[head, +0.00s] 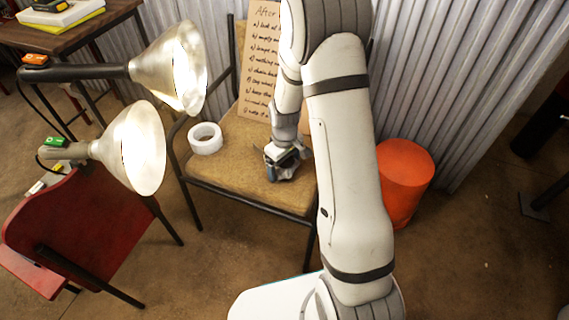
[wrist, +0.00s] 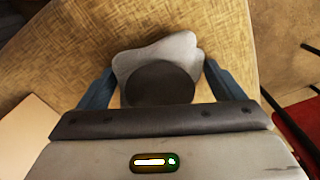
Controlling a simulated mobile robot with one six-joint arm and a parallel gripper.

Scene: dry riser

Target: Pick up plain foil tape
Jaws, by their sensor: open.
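A pale white-silver roll of tape (head: 205,138), the only roll that I can make out as tape, lies flat on the left part of the tan chair seat in the head view. My gripper (head: 280,168) is low over the right part of the same seat, apart from the roll. In the wrist view my gripper (wrist: 158,72) is open, with one blue-grey finger on each side of a pale grey lobed object (wrist: 162,52). A dark round part covers much of that object. I cannot tell whether the fingers touch it. The roll does not show in the wrist view.
The tan chair (head: 240,178) has dark armrests. A handwritten cardboard sign (head: 258,60) leans at its back. Two lit lamps (head: 135,147) and a red chair (head: 85,225) stand to the left. An orange bin (head: 403,180) stands right, by the corrugated wall.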

